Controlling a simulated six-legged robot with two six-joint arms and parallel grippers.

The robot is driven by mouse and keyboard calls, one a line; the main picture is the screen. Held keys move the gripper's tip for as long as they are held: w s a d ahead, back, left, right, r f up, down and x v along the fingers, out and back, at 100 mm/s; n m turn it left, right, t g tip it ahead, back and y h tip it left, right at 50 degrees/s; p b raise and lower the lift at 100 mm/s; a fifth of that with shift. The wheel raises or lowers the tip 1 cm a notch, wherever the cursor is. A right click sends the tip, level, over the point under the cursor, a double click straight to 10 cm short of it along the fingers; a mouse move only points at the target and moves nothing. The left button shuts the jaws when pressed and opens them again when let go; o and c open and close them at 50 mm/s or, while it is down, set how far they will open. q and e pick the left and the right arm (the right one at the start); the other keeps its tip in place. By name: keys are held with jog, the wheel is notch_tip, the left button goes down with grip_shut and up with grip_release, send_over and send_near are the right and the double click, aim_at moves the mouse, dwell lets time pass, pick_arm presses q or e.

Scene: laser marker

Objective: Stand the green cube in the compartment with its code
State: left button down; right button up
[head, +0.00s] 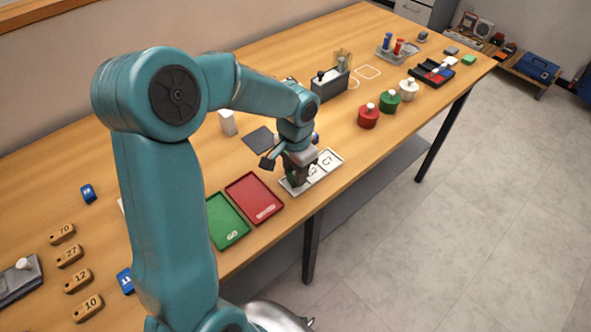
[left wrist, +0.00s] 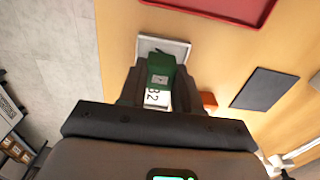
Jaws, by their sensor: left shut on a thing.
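My left gripper (head: 299,178) is shut on the green cube (left wrist: 161,72), which shows between the fingers in the left wrist view. In the head view only a dark green bit of the cube shows beside the fingers. The gripper is over the white tray (head: 289,189) at the table's front edge. One compartment shows the label C7 (head: 328,161); a label that seems to read B2 (left wrist: 152,96) shows below the cube in the wrist view. The cube covers part of the tray. Whether it touches the floor of a compartment, I cannot tell. My right gripper is not in view.
A red tray (head: 254,198) and a green tray (head: 227,221) lie to the left. Red (head: 368,117) and green (head: 389,101) knobbed pots stand to the right.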

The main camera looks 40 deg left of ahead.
pick_arm(q)
jog(key=shift+f+b, duration=0.45)
jog(key=shift+b, duration=0.05)
dwell(1.0)
jog(key=c, duration=0.7)
grip_release()
notch_tip(320, 180, up, 16)
jog(key=shift+r+p, duration=0.2)
jog(key=shift+p, duration=0.3)
